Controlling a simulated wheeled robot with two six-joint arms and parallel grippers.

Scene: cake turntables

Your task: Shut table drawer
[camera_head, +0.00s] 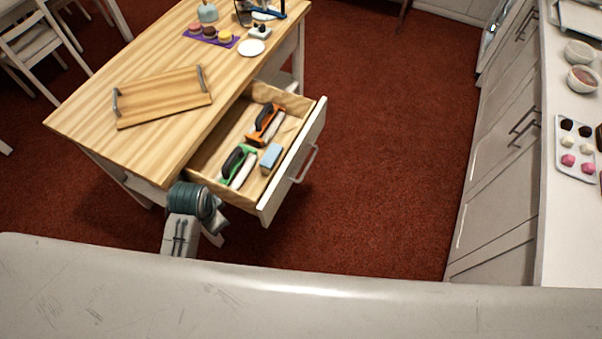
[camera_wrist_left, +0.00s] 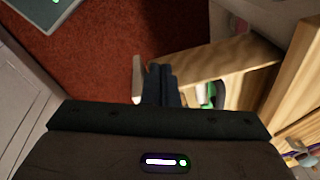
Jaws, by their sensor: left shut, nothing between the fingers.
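The table drawer (camera_head: 308,155) stands pulled out from the wooden table (camera_head: 145,65), with its white front and grey bar handle (camera_head: 304,164) facing right. In it lie a green-and-black tool (camera_head: 232,161), an orange-and-black tool (camera_head: 265,122) and a light blue block (camera_head: 271,157). My left arm is at the drawer's near side in the head view; its fingertips cannot be made out there. In the left wrist view my left gripper (camera_wrist_left: 160,70) is shut and empty, close to the drawer's front panel (camera_wrist_left: 138,80) and wooden side wall (camera_wrist_left: 225,62). Contact cannot be told. My right gripper is out of view.
A wooden tray (camera_head: 165,97) lies on the table, with cupcakes on a purple mat (camera_head: 212,38) and a white plate (camera_head: 250,47) behind. A counter (camera_head: 570,210) with bowls and a tray of sweets stands at the right. Red floor (camera_head: 400,150) between is clear.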

